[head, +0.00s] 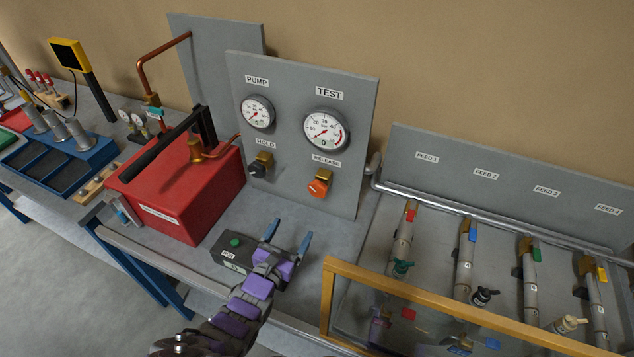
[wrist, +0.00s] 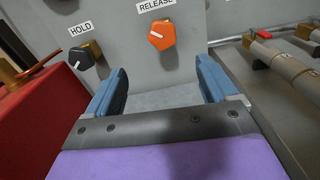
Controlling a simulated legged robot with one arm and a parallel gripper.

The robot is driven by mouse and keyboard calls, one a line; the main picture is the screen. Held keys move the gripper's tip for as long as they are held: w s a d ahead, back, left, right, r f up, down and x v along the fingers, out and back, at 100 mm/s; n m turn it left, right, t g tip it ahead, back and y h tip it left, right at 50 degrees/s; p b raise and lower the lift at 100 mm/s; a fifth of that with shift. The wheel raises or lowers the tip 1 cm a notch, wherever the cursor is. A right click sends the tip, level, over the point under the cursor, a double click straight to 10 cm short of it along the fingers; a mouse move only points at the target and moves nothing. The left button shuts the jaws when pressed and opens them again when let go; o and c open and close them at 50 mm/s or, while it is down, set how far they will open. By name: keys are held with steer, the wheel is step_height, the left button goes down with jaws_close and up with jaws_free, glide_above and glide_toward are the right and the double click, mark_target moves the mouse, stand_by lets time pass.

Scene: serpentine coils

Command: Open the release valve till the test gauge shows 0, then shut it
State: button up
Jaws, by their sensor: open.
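The orange RELEASE valve knob (head: 318,188) is on the upright grey panel (head: 285,205), below the TEST gauge (head: 326,130). The gauge's needle points to the lower left; its exact reading is too small to tell. My gripper (head: 289,236) is open and empty, low in front of the panel and apart from the knob. In the wrist view the knob (wrist: 162,38) appears beyond and above the gap between my blue fingers (wrist: 161,80), with a white mark on its left side.
The black HOLD knob (head: 257,170) and PUMP gauge (head: 258,112) are left of the release knob. A red pump box (head: 185,195) stands left. A dark box with a green button (head: 230,252) is beside my gripper. A wooden-framed clear guard (head: 440,308) and feed pipes are right.

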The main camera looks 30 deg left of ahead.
steer(key=b, duration=0.3)
glide_toward(316, 190)
steer(key=w, duration=0.2)
steer(key=w+a+b, duration=0.1)
steer(key=w, duration=0.1)
steer(key=w+b, duration=0.1)
steer(key=w, duration=0.1)
steer(key=shift+a+f, duration=0.2)
steer(key=shift+f, duration=0.05)
steer(key=w, duration=0.1)
steer(key=w+d+b, duration=0.1)
steer(key=w, duration=0.1)
steer(key=shift+w+r, duration=0.2)
steer(key=shift+r, duration=0.05)
steer(key=shift+w+r, duration=0.1)
steer(key=shift+w, duration=0.35)
steer(key=shift+a, duration=0.6)
steer(key=shift+c, duration=0.5)
steer(key=shift+d, duration=0.35)
steer(key=c, duration=0.9)
